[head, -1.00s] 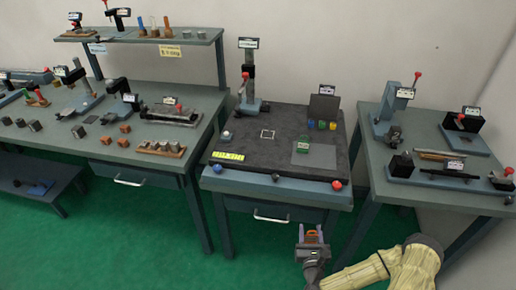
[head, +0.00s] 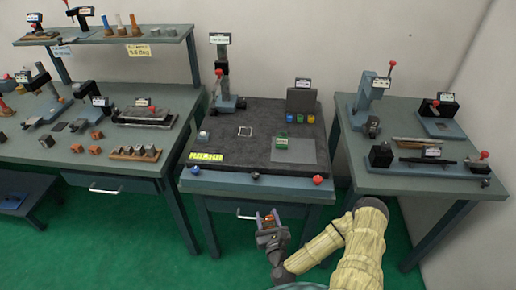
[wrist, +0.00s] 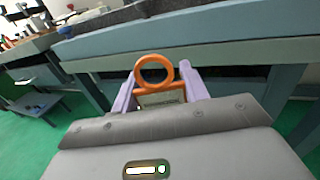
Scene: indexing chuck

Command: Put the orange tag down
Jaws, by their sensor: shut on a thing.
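My gripper (head: 267,219) is shut on the orange tag (wrist: 154,70), whose ring stands up between the two pale fingers in the wrist view. The tag's lower part, with a label plate, sits between the fingers, partly hidden by the gripper body. In the head view the tag (head: 268,221) is a small orange patch in the jaws. The gripper is in front of the middle bench, near its drawer and below the level of its top. The tag touches no bench.
Benches with fixtures stand left and right.

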